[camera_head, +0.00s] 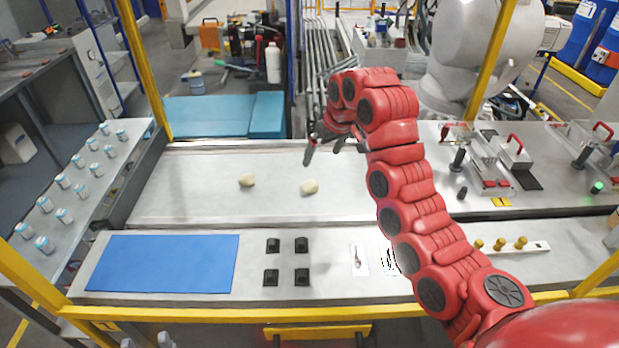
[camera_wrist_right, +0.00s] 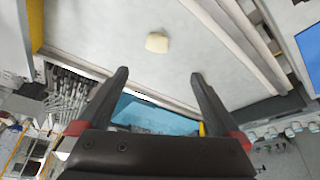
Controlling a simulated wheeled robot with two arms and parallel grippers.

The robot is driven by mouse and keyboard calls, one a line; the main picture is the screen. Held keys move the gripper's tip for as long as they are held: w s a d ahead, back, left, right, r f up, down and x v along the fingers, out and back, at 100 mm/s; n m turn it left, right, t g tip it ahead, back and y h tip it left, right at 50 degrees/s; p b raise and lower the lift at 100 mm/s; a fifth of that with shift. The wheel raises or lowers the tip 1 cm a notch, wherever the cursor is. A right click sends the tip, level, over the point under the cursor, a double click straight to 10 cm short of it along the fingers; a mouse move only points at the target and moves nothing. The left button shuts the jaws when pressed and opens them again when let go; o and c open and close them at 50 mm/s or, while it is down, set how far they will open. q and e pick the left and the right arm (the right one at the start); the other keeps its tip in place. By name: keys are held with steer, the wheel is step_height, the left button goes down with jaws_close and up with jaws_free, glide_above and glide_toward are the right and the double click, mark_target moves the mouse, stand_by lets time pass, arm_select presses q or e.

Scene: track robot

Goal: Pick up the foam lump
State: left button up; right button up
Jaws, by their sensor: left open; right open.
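Two pale beige lumps lie apart on the grey worktop: a left lump (camera_head: 247,180) and a right lump (camera_head: 309,187). I cannot tell by look which is foam. My right gripper (camera_head: 322,155) is open and empty above the worktop, behind the right lump in the head view. In the right wrist view one lump (camera_wrist_right: 157,42) shows beyond the open fingertips (camera_wrist_right: 159,76), with nothing between them. I cannot tell which of the two it is. My left gripper is in neither view.
A blue mat (camera_head: 165,263), several black blocks (camera_head: 287,261) and small cards (camera_head: 358,259) are on the front ledge. Clamp fixtures (camera_head: 517,152) stand on the right. A rack of small jars (camera_head: 64,182) is on the left. The worktop around the lumps is clear.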

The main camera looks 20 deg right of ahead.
steer(key=p, duration=0.4)
glide_above(310, 184)
steer(key=s, duration=0.3)
step_height(310, 184, down, 11)
steer(key=shift+w+r, duration=0.15)
steer(key=shift+w+f+p, duration=0.2)
steer(key=shift+w+p, duration=0.05)
steer(key=shift+p, duration=0.4)
steer(key=p+x, duration=0.1)
steer(key=x, duration=0.3)
steer(key=shift+w+d+p, duration=0.1)
steer(key=shift+d+p, duration=0.1)
steer(key=shift+p, duration=0.15)
steer(key=shift+w+f, duration=0.1)
steer(key=shift+f, duration=0.25)
steer(key=c, duration=1.3)
steer(key=shift+r, duration=0.1)
steer(key=shift+c, duration=0.2)
